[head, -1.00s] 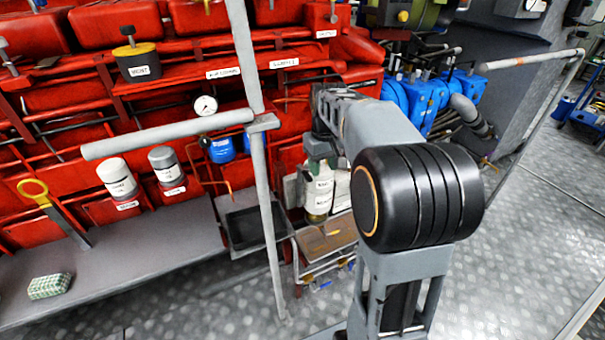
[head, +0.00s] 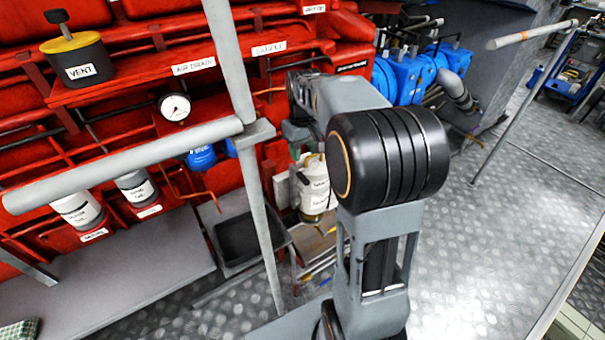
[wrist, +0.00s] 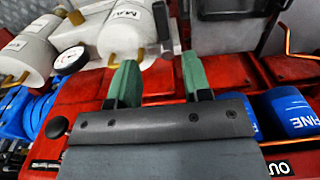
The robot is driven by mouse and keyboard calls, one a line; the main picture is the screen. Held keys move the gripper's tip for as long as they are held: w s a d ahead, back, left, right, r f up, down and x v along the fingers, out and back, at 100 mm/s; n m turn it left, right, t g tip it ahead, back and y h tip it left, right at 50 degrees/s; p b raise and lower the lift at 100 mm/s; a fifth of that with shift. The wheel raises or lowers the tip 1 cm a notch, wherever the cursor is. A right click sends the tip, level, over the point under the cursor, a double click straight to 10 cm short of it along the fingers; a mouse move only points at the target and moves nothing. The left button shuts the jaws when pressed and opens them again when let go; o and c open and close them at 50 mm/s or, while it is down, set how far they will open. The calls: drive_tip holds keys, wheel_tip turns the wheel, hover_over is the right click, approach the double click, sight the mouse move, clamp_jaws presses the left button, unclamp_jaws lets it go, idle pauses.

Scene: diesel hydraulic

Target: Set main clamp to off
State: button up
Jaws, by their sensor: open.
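I cannot pick out a part clearly marked as the main clamp. My gripper (wrist: 159,78) shows in the wrist view with two green fingers apart and nothing between them. Its fingers are in front of the red machine body (wrist: 160,80). A white cylinder (wrist: 125,32) with a label starting "MA" lies just beyond the left finger; the rest of its label is cut off or unreadable. In the head view my forearm hides most of the area around the gripper.
A blue cylinder (wrist: 292,112) marked "FINE" is right of the gripper. A black knob (wrist: 57,127) is at lower left. In the head view a grey railing (head: 262,200) stands left of my arm, with a dark tray (head: 240,238) behind it. Open metal floor (head: 490,240) lies right.

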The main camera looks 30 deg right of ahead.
sight(303, 177)
wheel_tip(303, 177, down, 9)
drive_tip(key=shift+a+f+b, duration=0.1)
drive_tip(key=shift+b, duration=0.6)
clamp_jaws()
